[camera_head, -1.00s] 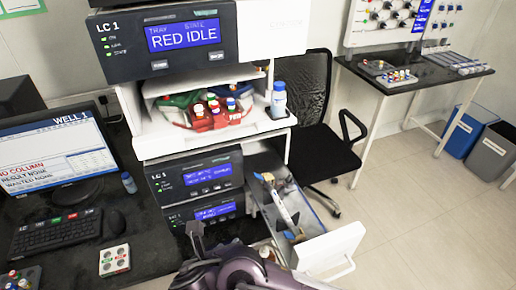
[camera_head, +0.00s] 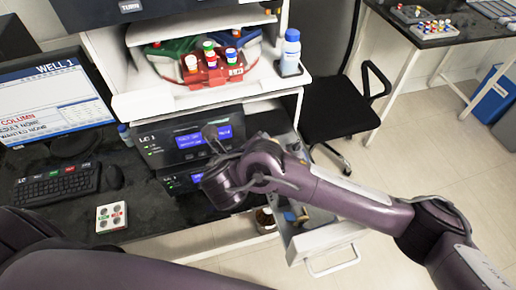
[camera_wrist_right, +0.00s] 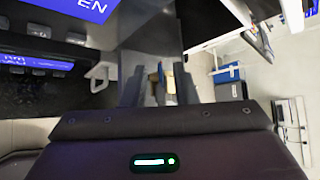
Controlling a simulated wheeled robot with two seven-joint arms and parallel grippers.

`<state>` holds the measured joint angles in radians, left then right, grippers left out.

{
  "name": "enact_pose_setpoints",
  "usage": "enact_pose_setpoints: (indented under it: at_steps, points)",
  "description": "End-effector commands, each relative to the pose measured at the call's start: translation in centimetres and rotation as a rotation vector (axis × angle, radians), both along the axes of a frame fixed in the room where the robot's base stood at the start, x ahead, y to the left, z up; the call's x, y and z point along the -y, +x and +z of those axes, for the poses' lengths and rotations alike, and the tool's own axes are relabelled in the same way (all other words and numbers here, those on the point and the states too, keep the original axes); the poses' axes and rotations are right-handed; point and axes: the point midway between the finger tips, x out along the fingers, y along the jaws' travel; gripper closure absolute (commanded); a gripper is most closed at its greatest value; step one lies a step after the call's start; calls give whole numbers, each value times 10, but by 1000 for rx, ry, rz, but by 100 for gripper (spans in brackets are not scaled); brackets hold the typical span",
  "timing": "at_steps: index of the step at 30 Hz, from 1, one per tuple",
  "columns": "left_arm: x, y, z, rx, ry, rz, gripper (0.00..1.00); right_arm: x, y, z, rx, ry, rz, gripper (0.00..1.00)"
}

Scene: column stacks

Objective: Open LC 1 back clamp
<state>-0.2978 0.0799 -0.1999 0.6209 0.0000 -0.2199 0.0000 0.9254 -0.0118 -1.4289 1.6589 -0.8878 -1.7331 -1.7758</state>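I cannot make out the back clamp in either view.
A red rack (camera_head: 215,70) with several capped vials sits on the shelf above. A black chair (camera_head: 340,110) is behind the drawer. A monitor (camera_head: 55,95) and keyboard (camera_head: 57,185) are at left.

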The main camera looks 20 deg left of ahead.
Motion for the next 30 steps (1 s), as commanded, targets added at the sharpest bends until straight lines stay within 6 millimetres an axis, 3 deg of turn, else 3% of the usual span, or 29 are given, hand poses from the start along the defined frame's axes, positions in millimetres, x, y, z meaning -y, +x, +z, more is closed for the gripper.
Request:
enact_pose_setpoints:
  at_steps: [3, 13, 19, 30]
  points:
    - [0, -1, -9, -1, 0, 0, 64, 0, 6, -5, 0, 2, 0, 74]
    - [1, -3, -9, -4, -1, 0, 64, 0, 8, -4, -1, 3, 1, 74]
    - [1, -2, -9, -3, 0, 0, 64, 0, 8, -4, -1, 3, 1, 99]
    - [1, -2, -7, -3, 0, 0, 64, 0, 8, -2, -8, 13, 1, 100]
